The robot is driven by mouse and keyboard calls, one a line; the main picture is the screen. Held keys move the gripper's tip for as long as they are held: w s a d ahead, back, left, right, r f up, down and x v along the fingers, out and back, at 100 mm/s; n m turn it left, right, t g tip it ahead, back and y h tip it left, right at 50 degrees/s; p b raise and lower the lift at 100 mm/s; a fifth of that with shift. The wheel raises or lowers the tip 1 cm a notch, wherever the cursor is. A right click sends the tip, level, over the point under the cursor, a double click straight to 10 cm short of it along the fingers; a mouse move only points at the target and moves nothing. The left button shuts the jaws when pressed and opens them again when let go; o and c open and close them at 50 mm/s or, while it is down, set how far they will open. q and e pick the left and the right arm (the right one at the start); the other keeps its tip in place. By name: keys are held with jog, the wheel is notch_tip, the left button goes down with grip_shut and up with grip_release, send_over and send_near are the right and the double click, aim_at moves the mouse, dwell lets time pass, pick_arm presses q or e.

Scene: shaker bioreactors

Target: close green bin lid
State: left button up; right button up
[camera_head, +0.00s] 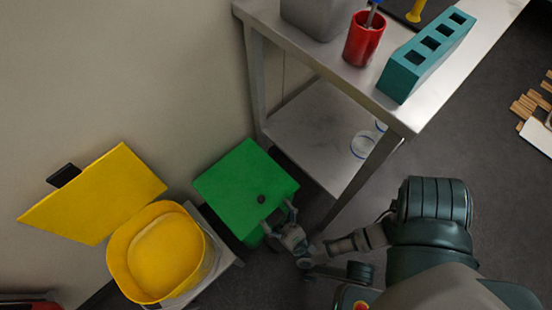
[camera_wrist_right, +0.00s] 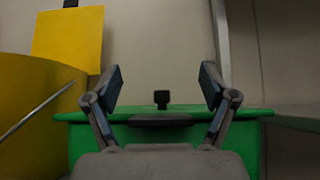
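The green bin's flat lid (camera_head: 240,180) lies over the bin's top in the head view and hides its inside. In the right wrist view the lid (camera_wrist_right: 100,115) shows nearly edge-on, above the green bin body (camera_wrist_right: 80,145). My right gripper (camera_head: 278,217) is at the lid's near right edge, close to a small dark knob (camera_head: 262,199). In the wrist view its two fingers (camera_wrist_right: 162,85) are spread apart with nothing held between them. Whether they touch the lid is not clear. My left gripper is not in view.
An open yellow bin (camera_head: 165,255) with a raised yellow lid (camera_head: 95,193) stands left of the green bin. A metal table (camera_head: 345,85) stands to the right, holding a red cup (camera_head: 362,42) and a teal rack (camera_head: 425,60). A wall is behind.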

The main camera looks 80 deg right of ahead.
notch_tip(320, 180, up, 5)
jog(key=shift+r, duration=0.2)
dwell(0.4)
